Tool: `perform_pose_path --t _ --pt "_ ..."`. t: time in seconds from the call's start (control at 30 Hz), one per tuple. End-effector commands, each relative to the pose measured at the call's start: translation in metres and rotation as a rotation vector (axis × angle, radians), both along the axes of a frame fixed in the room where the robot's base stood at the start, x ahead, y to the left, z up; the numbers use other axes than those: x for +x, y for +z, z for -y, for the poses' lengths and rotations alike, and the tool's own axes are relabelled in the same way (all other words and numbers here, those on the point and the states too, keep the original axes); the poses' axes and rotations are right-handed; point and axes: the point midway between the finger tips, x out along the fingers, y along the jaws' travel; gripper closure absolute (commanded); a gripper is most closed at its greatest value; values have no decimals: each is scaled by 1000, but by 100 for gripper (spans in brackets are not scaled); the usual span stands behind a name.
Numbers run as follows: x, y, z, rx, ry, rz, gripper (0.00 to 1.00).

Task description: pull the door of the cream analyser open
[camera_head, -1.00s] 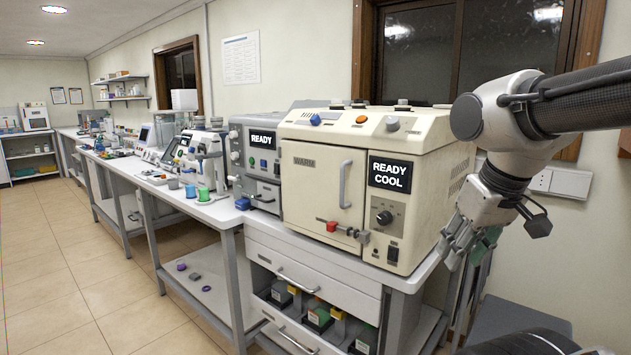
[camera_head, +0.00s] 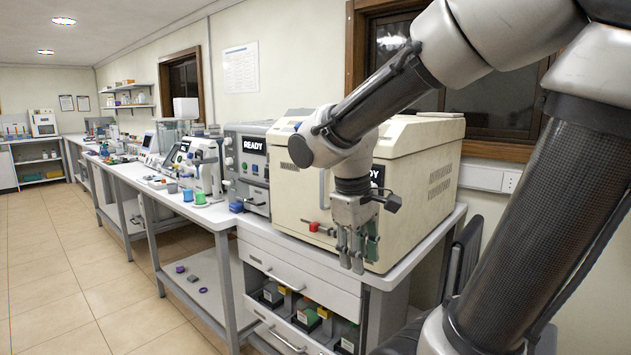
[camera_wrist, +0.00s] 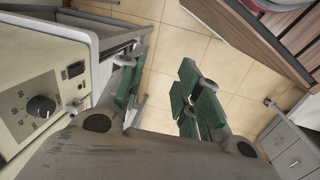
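The cream analyser (camera_head: 424,192) stands on the bench. The visible part of its front door (camera_head: 289,182) looks shut, and its pale vertical handle (camera_head: 322,188) shows left of my arm. A red latch knob (camera_head: 315,227) sits low on the door. My arm covers much of the control panel and the label. My gripper (camera_head: 356,263) points down in front of the panel's lower part, right of the handle. In the wrist view its green-padded fingers (camera_wrist: 160,93) are apart and empty. The panel's black knob (camera_wrist: 40,106) is at the left there.
A grey analyser (camera_head: 248,168) stands close to the left of the cream one. A drawer unit (camera_head: 300,285) with a pull handle and open bins is below it. The floor (camera_head: 60,250) in front of the bench is clear. A slatted wooden surface (camera_wrist: 260,40) shows in the wrist view.

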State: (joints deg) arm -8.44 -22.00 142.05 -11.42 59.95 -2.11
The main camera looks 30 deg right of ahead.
Motion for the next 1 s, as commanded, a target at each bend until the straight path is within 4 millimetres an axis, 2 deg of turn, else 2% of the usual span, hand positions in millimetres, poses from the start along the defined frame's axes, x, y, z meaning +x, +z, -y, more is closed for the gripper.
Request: perform_pose_path --t 0.17,0.27,0.37,0.47,0.6,0.7,0.8,0.87,1.0 --pt "23 -10 8 -133 136 -147 66" --pt "44 -14 16 -255 256 -263 66" --pt "81 -14 24 -439 433 -418 66" --pt "131 -4 29 -673 639 -593 66" --pt "206 28 16 -1019 878 -813 66" --pt "238 54 3 -1191 958 -918 66" --pt "251 73 -4 -1282 984 -983 66" --pt "254 79 -2 -1303 989 -1002 66" --pt "256 81 16 -1305 988 -1008 66"
